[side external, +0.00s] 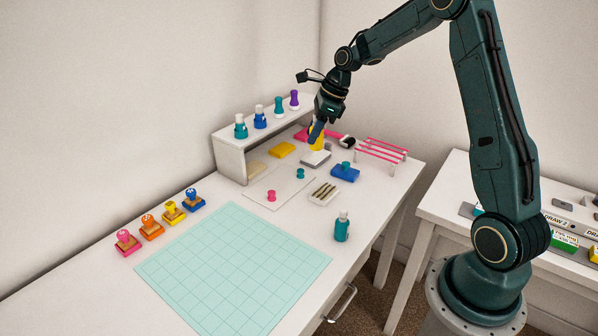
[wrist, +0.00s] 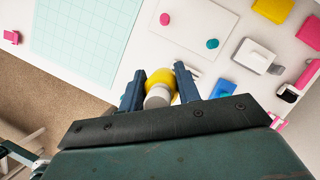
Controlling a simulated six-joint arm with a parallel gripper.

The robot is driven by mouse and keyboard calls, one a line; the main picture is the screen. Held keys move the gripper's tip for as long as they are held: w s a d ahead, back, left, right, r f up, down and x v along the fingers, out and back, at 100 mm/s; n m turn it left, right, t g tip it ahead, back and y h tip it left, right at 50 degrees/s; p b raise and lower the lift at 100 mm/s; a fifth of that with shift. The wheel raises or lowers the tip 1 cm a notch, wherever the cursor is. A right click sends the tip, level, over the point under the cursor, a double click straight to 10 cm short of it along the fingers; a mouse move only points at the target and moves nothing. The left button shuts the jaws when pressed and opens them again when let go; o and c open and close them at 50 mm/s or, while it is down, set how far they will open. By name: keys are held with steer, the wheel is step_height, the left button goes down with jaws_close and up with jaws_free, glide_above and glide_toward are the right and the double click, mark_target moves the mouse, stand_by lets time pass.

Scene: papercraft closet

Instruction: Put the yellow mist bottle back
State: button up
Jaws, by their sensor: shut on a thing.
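The yellow mist bottle (side external: 318,144) is between the fingers of my gripper (side external: 316,131), partly hidden by a finger in the side view. In the wrist view my gripper (wrist: 158,76) is shut on the bottle (wrist: 160,77), whose pale cap faces the camera. The bottle appears over the back part of the desk; I cannot tell its exact height. A white riser shelf (side external: 232,162) stands at the back left. On its top are a teal bottle (side external: 240,127), a blue bottle (side external: 260,118), another teal bottle (side external: 279,107) and a purple bottle (side external: 294,101).
A teal bottle (side external: 342,227) stands near the desk's front edge. A blue pad (side external: 345,174), a white block (side external: 315,159), a small tray (side external: 324,192) and a pink rack (side external: 382,150) crowd the area below my gripper. The gridded mat (side external: 233,270) is clear.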

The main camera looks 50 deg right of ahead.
steer(key=s+d+m+t+h, duration=0.1)
steer(key=s+d+m, duration=0.4)
steer(key=d, duration=0.4)
steer(key=s+d+m+h, duration=0.2)
steer(key=s+d, duration=0.6)
steer(key=d, duration=0.1)
step_height(320, 180, down, 16)
steer(key=shift+w+r, duration=0.25)
steer(key=shift+w, duration=0.05)
steer(key=shift+d, duration=0.1)
steer(key=shift+f, duration=2.15)
steer(key=shift+f, duration=0.15)
steer(key=o, duration=1)
steer(key=shift+o, duration=0.2)
steer(key=shift+r, duration=0.2)
